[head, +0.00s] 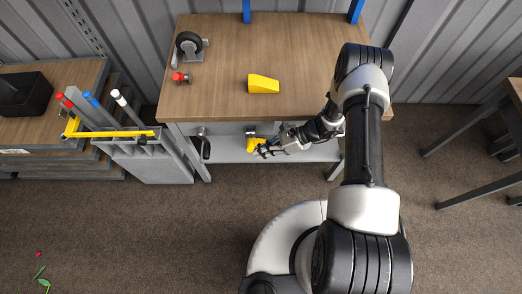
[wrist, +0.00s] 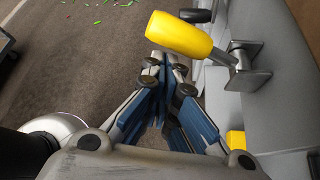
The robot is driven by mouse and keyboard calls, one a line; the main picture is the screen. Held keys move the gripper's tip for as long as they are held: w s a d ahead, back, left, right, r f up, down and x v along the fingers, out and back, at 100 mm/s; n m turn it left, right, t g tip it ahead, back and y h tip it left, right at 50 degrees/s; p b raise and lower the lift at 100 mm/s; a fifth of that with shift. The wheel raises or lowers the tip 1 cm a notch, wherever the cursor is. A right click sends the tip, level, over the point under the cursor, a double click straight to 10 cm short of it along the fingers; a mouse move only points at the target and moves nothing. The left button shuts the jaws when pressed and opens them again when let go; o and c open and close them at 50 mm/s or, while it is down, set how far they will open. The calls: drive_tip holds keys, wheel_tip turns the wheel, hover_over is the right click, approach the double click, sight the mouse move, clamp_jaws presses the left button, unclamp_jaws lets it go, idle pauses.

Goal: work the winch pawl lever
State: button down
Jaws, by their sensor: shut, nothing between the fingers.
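The lever is a thick yellow handle (wrist: 180,35) on a thin metal stem, fixed to a square grey bracket (wrist: 248,66) on the grey bench front. I take it for the pawl lever. In the head view its yellow grip (head: 254,144) shows below the bench top's front edge, partly hidden by my gripper. My gripper (wrist: 168,70) is shut and empty. Its fingertips lie just below the yellow grip in the wrist view; I cannot tell whether they touch it. My gripper (head: 265,152) also shows beside the lever in the head view.
A black handle (head: 205,148) sits left of the lever. A grey rack (head: 150,155) with coloured-tipped poles stands left.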

wheel_tip(320, 180, down, 4)
drive_tip(key=s+b, duration=0.2)
drive_tip(key=b, duration=0.1)
drive_tip(key=w+p+v, duration=0.1)
drive_tip(key=p+v, duration=0.1)
drive_tip(key=v, duration=0.9)
drive_tip(key=shift+p, duration=0.3)
drive_tip(key=shift+f, duration=0.1)
wheel_tip(320, 180, up, 29)
drive_tip(key=s+n+h, duration=0.1)
drive_tip(key=n+h, duration=0.5)
drive_tip(key=n, duration=0.4)
drive_tip(key=s+d+r+n+t+h, duration=0.2)
drive_tip(key=s+r+n+t+h, duration=0.4)
drive_tip(key=s+r+n, duration=0.4)
drive_tip(key=s+r, duration=0.4)
drive_tip(key=s, duration=0.3)
